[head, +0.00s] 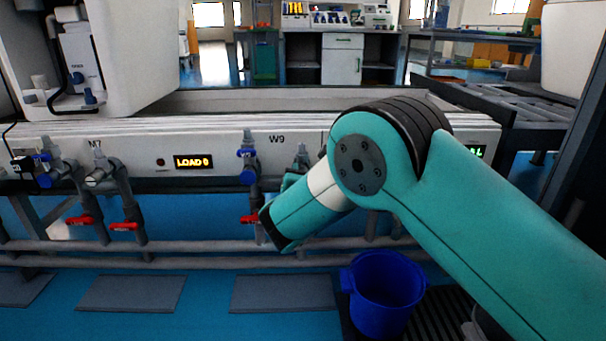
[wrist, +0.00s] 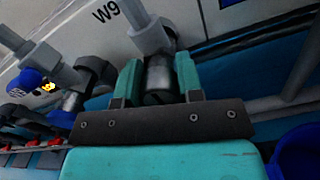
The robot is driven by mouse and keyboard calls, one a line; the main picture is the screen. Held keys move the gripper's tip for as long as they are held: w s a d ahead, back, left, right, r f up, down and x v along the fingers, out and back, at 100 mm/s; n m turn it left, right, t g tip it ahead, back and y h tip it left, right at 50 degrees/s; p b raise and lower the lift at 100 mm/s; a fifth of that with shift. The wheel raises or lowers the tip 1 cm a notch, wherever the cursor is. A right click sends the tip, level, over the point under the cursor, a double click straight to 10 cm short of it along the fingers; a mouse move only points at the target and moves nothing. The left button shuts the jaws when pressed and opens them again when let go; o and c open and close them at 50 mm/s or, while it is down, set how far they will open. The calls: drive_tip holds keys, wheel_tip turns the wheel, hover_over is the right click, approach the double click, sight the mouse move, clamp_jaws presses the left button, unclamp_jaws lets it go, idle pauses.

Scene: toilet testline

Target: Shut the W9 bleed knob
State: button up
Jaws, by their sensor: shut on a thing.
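The W9 label (head: 277,139) is on the pale rail; it also shows at the top of the wrist view (wrist: 106,12). Just right of it in the head view, a grey fitting (head: 302,158) stands out above my forearm. The knob sits below a grey hex fitting (wrist: 152,38). In the head view my arm hides most of the knob and fingertips.
Left of my gripper is a valve with blue knobs (head: 247,176) and a red lever (head: 250,218). More red-levered valves (head: 124,226) stand further left. Grey pipes (head: 190,246) run along below. A blue bucket (head: 385,292) stands below my arm. A display reads LOAD 0 (head: 193,162).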

drive_tip(key=m+p, duration=0.2)
drive_tip(key=m, duration=0.2)
drive_tip(key=shift+r, duration=0.1)
drive_tip(key=m+p, duration=0.1)
drive_tip(key=m, duration=0.3)
drive_tip(key=shift+m+p, duration=0.3)
drive_tip(key=shift+p, duration=0.05)
drive_tip(key=m, duration=0.4)
drive_tip(key=shift+f+m, duration=0.2)
drive_tip(key=shift+m, duration=0.1)
drive_tip(key=m, duration=0.4)
drive_tip(key=shift+m+b, duration=0.3)
drive_tip(key=o, duration=0.9)
drive_tip(key=shift+s+r, duration=0.1)
